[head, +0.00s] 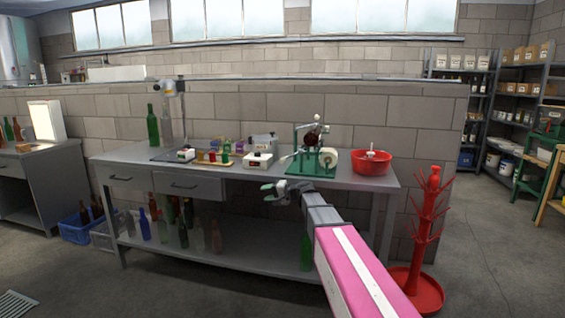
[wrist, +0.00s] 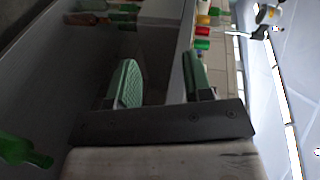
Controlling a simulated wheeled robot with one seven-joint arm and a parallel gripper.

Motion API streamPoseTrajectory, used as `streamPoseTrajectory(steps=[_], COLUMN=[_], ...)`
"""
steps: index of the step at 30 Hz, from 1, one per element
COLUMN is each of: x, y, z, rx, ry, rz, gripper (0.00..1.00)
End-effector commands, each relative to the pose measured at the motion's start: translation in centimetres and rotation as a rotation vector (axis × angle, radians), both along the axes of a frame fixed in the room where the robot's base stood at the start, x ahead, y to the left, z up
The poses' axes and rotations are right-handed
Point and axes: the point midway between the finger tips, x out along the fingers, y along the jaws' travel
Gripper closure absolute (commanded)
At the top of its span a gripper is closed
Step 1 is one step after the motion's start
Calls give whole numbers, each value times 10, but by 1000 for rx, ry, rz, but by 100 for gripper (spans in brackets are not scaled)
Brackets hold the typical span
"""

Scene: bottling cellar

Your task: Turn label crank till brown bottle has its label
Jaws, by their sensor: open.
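The green-framed labelling machine (head: 303,163) stands on the grey workbench (head: 240,176), right of centre in the head view. A dark brown bottle (head: 310,141) appears to lie in its upper part, with a pale roll (head: 327,158) at its right. The crank is too small to tell apart, and so is any label on the bottle. My gripper (head: 267,192) is in front of the bench's front edge, below and left of the machine, open and empty. In the wrist view its green-padded fingers (wrist: 162,78) are apart, and the machine is not clearly shown.
A red basin (head: 371,166) sits right of the machine. A white boxy device (head: 257,161) and small coloured items (head: 212,157) are to its left. A red bottle tree (head: 430,225) stands on the floor at right. Several bottles stand on the lower shelf (head: 250,247).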

Motion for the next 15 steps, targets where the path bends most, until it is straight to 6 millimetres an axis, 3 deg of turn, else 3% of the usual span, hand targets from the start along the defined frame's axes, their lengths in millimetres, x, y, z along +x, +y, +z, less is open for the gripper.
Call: streamPoseTrajectory(steps=[6,15], x=[-9,-11], y=[22,17], z=[-30,-48], rx=[-375,-889], ry=[-1,-46], rz=[51,57], gripper=[54,54])
